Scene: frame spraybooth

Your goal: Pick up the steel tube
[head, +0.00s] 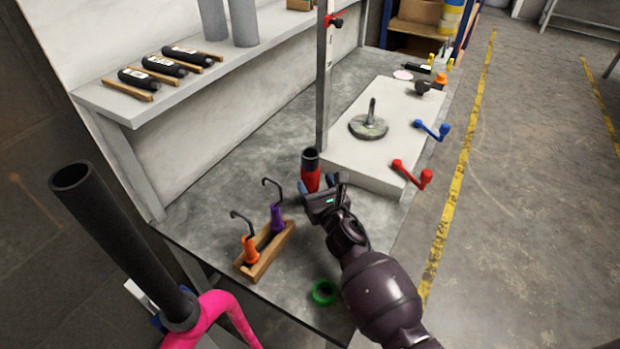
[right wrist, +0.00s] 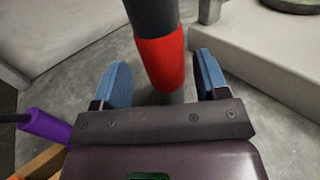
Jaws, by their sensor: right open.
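A dark grey tube with a red band (head: 311,172), which I take to be the steel tube, stands upright on the grey workbench (head: 225,175), near the pale raised block. My right gripper (head: 322,186) is right beside it, low over the bench. In the right wrist view the tube's red band (right wrist: 161,62) shows between the two blue-padded fingers of the open gripper (right wrist: 162,75), with a gap on each side. The tube's foot is partly hidden behind the gripper body. My left gripper is not in view.
A wooden holder (head: 265,250) with orange- and purple-handled hooks stands left of my gripper. A green ring (head: 325,292) lies near the front edge. The block (head: 400,125) and an upright post (head: 324,90) are behind. A pink frame (head: 215,310) with a dark tube is front left.

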